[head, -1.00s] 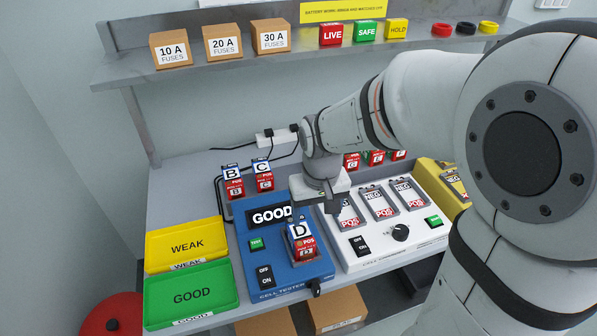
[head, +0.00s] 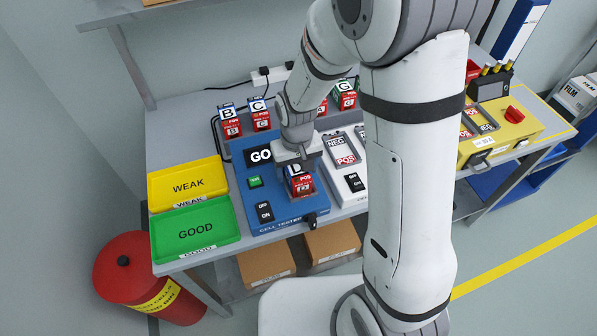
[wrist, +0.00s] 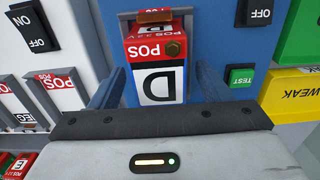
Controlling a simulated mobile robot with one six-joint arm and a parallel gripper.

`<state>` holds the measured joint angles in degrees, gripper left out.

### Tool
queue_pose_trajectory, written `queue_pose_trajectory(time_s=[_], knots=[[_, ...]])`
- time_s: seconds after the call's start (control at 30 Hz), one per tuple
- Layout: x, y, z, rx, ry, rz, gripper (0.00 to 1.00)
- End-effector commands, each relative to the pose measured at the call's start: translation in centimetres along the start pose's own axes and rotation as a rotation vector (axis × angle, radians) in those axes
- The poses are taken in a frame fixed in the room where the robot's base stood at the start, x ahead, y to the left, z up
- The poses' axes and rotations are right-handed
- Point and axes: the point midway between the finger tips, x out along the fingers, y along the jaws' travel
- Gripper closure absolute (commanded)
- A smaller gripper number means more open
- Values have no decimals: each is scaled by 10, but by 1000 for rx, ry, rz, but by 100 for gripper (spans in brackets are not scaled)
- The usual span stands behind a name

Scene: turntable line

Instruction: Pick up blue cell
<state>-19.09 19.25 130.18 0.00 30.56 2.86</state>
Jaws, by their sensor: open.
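A red, white and dark-banded cell marked D (head: 302,184) sits in the slot of the blue cell tester (head: 237,182). In the wrist view this cell (wrist: 156,83) shows its red POS end and a white D label. My gripper (wrist: 160,88) is open, with one finger on each side of the cell and a gap visible. In the head view my gripper (head: 298,158) is right above the cell and hides part of it. Cells B (head: 228,118) and C (head: 259,114), with blue tops, stand in a rack behind the tester.
The tester display (head: 259,155) is partly hidden by my arm. A yellow WEAK tray (head: 187,184) and a green GOOD tray (head: 196,232) lie to the left. A red bin (head: 120,262) stands on the floor.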

Motion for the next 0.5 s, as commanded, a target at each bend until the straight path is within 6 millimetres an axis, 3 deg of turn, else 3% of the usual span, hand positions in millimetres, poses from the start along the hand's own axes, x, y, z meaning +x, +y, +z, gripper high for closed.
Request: queue_pose_trajectory(time_s=[0.17, 0.5], knots=[[0, 0, 0, 1, 0, 0, 29], [0, 1, 0, 2, 0, 0, 57]])
